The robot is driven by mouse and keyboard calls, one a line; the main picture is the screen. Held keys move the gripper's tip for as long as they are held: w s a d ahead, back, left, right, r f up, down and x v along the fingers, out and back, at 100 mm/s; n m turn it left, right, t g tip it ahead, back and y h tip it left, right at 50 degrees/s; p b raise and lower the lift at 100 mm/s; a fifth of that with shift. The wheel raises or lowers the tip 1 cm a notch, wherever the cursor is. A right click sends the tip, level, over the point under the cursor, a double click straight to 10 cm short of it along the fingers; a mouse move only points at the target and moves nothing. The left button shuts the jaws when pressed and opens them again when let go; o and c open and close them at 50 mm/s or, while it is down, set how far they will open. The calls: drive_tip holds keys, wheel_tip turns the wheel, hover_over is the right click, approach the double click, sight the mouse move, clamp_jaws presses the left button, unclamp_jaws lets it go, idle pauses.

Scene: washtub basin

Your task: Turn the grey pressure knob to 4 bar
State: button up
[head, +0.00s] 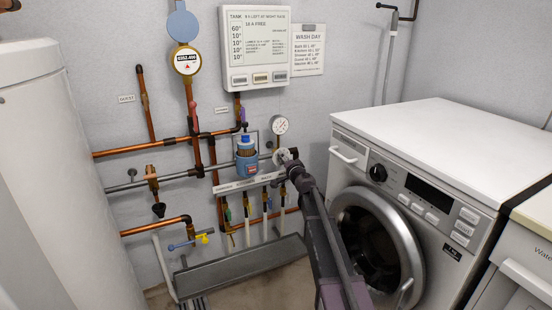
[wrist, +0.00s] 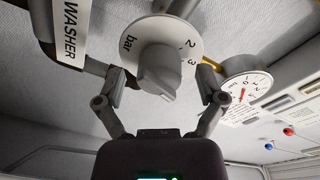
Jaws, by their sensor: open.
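The grey pressure knob (wrist: 158,75) fills the middle of the wrist view, in front of a round white dial plate (wrist: 187,34). The plate shows "bar", 2 and 3; a 4 cannot be made out. In the head view the dial plate (head: 283,155) is a small pale disc, partly hidden by my gripper (head: 291,164). In the wrist view my gripper (wrist: 161,82) is open, with one finger on each side of the knob. Whether the fingers touch it is unclear. A white pressure gauge (wrist: 246,97) with a red needle is to the right; it also shows above the knob in the head view (head: 280,125).
A blue canister (head: 247,159) stands on the pipework left of my gripper. Copper pipes (head: 140,150) and several small valves surround it. A "WASHER" label (wrist: 71,30) is left of the knob. The washing machine (head: 430,130) stands close on the right, a white tank (head: 50,160) on the left.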

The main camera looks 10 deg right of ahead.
drive_tip(key=shift+n, duration=0.3)
drive_tip(key=shift+s, duration=0.35)
drive_tip(key=v, duration=1.3)
drive_tip(key=s+a+r+n+g+y+p, duration=0.1)
drive_tip(key=s+a+r+n+g+p, duration=0.3)
drive_tip(key=p, duration=0.8)
drive_tip(key=s+a+r+n+g+y+p, duration=0.2)
drive_tip(key=s+a+r+n+g+p, duration=0.2)
drive_tip(key=s+r+p, duration=0.4)
wheel_tip(320, 180, up, 3)
drive_tip(key=a+p, duration=0.1)
drive_tip(key=p, duration=0.3)
drive_tip(key=shift+a+g+y, duration=0.3)
drive_tip(key=shift+a, duration=0.05)
